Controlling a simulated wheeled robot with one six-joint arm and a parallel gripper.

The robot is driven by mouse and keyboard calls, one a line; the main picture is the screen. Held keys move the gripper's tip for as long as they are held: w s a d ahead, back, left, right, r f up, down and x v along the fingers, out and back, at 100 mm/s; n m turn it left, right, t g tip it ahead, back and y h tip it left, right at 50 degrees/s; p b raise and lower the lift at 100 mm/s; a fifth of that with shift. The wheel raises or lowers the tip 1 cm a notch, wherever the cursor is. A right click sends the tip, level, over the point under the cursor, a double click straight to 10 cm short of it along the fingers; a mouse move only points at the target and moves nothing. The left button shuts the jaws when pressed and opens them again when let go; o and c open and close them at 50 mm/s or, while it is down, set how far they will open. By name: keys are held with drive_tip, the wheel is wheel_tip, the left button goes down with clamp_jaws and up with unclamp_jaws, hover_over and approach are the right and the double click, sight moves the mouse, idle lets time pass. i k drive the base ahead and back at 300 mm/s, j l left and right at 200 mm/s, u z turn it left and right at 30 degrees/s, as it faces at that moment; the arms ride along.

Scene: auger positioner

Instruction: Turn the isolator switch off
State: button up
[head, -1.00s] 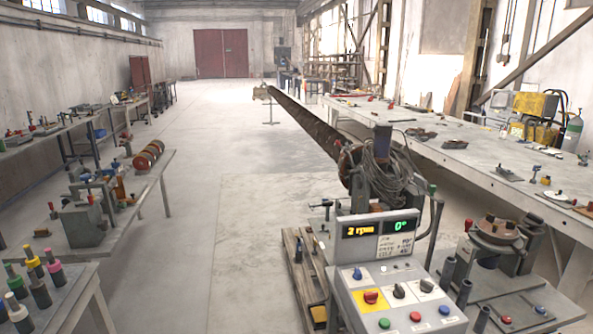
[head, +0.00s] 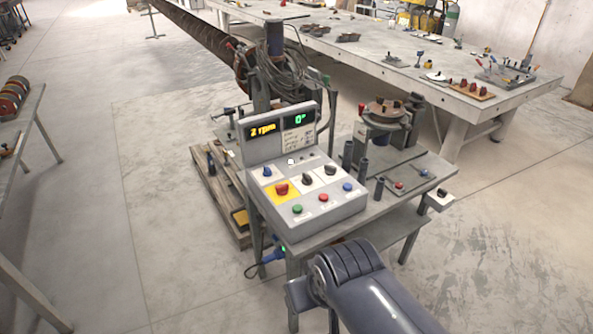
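The isolator switch appears to be the red knob (head: 281,188) on a yellow plate on the sloped face of a grey control box (head: 330,212). It looks too small to tell which way its handle points. The box's upright display (head: 262,130) is lit, with "2 rpm" in yellow and "0°" in green. Part of my own arm shows at the bottom, in front of the box stand and apart from the panel. My gripper's fingers cannot be made out in this view.
Beside the red knob are a blue knob (head: 267,171), two black knobs, and green (head: 297,208), red and blue buttons. A fixture (head: 385,115) with posts stands right of the box. A pallet (head: 222,195) lies left. Open floor (head: 490,230) is at right.

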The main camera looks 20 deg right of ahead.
sight(282, 189)
drive_tip(key=i+l+z, duration=0.2)
drive_tip(key=i+l, duration=0.6)
drive_tip(key=i, duration=0.15)
